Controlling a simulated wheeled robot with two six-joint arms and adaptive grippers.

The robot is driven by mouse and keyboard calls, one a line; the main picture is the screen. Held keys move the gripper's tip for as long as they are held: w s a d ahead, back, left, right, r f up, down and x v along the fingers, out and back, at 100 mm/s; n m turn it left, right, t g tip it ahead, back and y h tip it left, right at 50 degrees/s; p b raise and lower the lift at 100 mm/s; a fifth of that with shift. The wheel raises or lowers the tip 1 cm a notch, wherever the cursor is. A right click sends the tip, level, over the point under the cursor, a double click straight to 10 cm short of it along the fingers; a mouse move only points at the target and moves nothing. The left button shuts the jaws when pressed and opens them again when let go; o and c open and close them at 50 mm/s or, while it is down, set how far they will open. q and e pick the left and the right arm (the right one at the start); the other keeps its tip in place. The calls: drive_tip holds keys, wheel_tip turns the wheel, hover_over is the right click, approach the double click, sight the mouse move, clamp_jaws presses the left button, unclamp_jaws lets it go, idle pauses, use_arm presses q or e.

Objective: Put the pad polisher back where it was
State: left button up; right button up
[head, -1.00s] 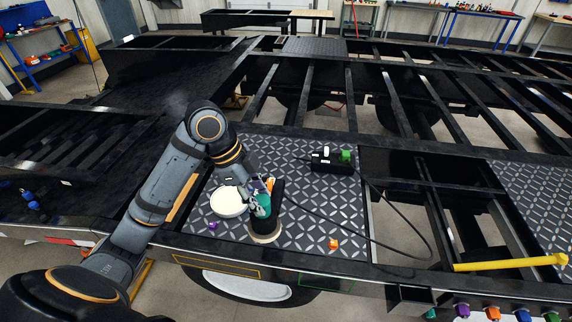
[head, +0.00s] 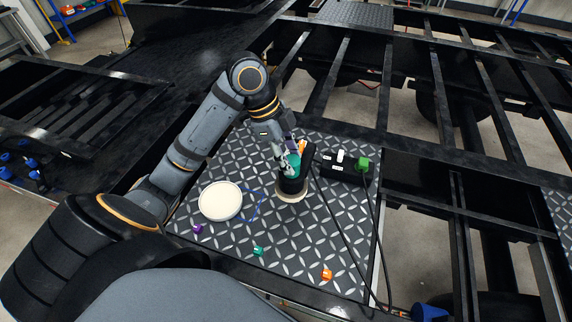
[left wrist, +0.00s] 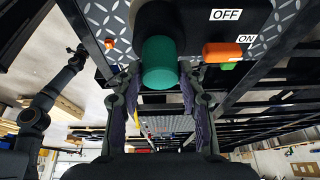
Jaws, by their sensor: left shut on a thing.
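The pad polisher (head: 292,188) stands on the diamond-plate panel. It has a dark body, a teal grip and a pale round pad at its base. My left gripper (head: 287,160) is shut on the polisher from above and behind. In the left wrist view the teal grip (left wrist: 160,62) sits between my fingers (left wrist: 160,95). A blue outline (head: 252,204) is marked on the panel, left of the polisher and apart from its pad. Whether the pad touches the panel I cannot tell.
A round white disc (head: 220,201) lies left of the blue outline. Small purple (head: 198,229), teal (head: 258,251) and orange (head: 326,274) pieces lie at the front. Open frame gaps lie right.

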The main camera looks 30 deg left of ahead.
sight(287, 151)
use_arm(q)
drive_tip(key=w+a+f+b, duration=0.1)
drive_tip(key=w+a, duration=0.1)
drive_tip(key=w+a+f+b, duration=0.1)
drive_tip(key=w+a, duration=0.1)
drive_tip(key=w+a+f+b, duration=0.1)
drive_tip(key=w+a+f, duration=0.1)
drive_tip(key=shift+w+a, duration=0.1)
drive_tip(key=shift+w, duration=0.1)
drive_tip(key=w+a+f+p, duration=0.1)
drive_tip(key=w+a+f, duration=0.2)
drive_tip(key=f, duration=0.5)
drive_tip(key=shift+a+f, duration=0.2)
drive_tip(key=shift+f, duration=0.15)
drive_tip(key=o, duration=1.2)
